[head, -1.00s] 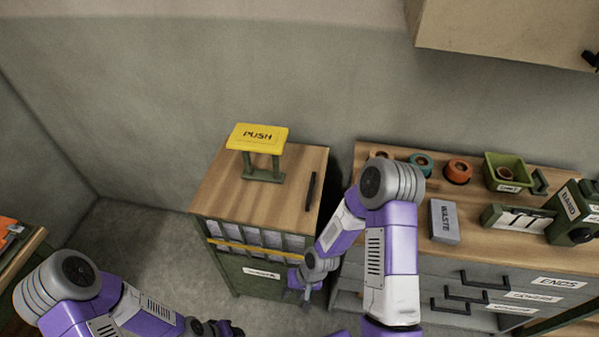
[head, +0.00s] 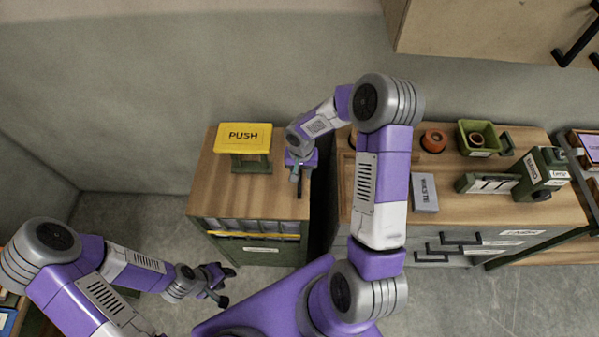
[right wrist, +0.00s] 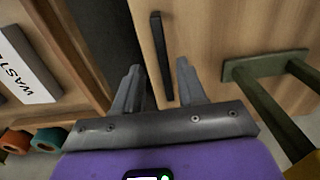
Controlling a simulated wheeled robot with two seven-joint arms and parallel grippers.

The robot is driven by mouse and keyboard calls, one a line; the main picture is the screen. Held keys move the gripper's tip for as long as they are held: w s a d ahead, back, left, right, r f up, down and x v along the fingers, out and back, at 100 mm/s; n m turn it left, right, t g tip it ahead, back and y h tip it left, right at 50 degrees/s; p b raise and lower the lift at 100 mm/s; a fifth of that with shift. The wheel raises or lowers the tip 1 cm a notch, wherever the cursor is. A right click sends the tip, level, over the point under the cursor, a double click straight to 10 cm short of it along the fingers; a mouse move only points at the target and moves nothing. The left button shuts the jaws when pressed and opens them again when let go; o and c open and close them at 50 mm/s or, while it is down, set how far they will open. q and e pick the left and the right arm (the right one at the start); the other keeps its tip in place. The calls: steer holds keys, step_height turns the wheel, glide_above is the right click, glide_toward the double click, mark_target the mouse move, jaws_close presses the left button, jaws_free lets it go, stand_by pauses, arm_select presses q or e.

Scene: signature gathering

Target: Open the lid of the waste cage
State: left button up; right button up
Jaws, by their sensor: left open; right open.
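The waste cage (head: 205,205) is a dark green cabinet with a barred front and a wooden top that appears to be its lid (head: 245,195). It looks closed. A black bar handle (right wrist: 162,55) lies along the lid's right edge. In the head view my right arm largely hides this handle. My right gripper (head: 297,182) is over the lid's right edge. In the right wrist view its open fingers (right wrist: 160,85) point toward the handle, which shows between them; contact cannot be told. My left gripper (head: 220,285) is open and empty, low in front of the cage.
A yellow PUSH plate (head: 244,136) on green legs stands on the lid, left of my right gripper. A dark gap separates the cage from the workbench (head: 455,198) at right. The bench holds a grey WASTE block (head: 424,192), tape rolls and a green bin (head: 478,138).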

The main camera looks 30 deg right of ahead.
mark_target(300, 179)
steer(key=f, duration=0.3)
steer(key=shift+w, duration=0.35)
steer(key=shift+s+f, duration=0.15)
steer(key=shift+f, duration=0.1)
steer(key=shift+c, duration=0.3)
jaws_close()
